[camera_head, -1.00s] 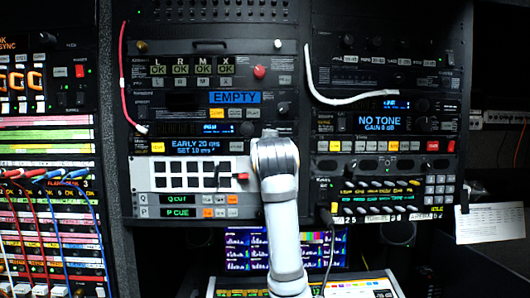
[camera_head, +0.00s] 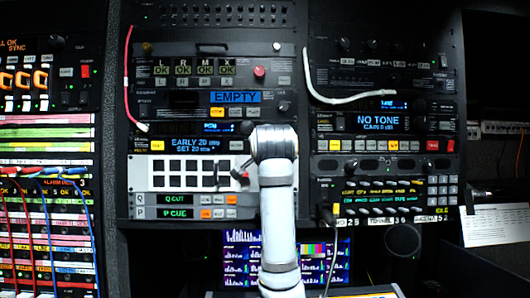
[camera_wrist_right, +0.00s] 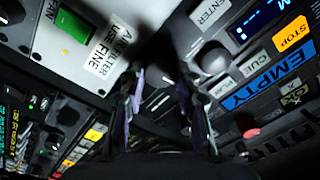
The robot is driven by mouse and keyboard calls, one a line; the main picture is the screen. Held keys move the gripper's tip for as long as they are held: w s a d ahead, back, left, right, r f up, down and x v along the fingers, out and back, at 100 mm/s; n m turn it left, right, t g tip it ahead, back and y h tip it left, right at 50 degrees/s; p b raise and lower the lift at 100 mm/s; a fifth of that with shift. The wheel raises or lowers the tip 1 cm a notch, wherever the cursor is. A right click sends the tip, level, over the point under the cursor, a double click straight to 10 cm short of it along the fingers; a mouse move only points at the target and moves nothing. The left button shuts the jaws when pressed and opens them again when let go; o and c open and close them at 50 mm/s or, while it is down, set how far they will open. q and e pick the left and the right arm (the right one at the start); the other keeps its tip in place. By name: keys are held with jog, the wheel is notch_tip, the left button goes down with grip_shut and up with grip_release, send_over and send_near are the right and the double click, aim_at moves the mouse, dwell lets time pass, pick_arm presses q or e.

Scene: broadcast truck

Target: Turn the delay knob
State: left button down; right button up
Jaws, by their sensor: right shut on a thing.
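The delay unit's blue display (camera_head: 192,143) reads EARLY 20 and SET 20, on the rack left of my right arm. My right arm's wrist (camera_head: 273,142) covers the panel just right of this display in the head view, hiding the knob and my gripper's fingers. In the right wrist view my right gripper (camera_wrist_right: 165,88) has its two fingers against a dark shape on the panel, shut on what appears to be the delay knob. The knob's own face and pointer cannot be made out. My left gripper is not in view.
A blue EMPTY display (camera_head: 235,96) and a red knob (camera_head: 259,71) are above my wrist. A panel of black square buttons (camera_head: 188,176) is just left of it. A white cable (camera_head: 345,100) hangs on the right rack. Patch cables (camera_head: 45,172) hang at far left.

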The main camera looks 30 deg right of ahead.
jog(key=shift+m, duration=0.6)
jog(key=o, duration=1.1)
jog(key=shift+o, duration=0.2)
jog(key=v, duration=1.2)
jog(key=shift+f, duration=0.15)
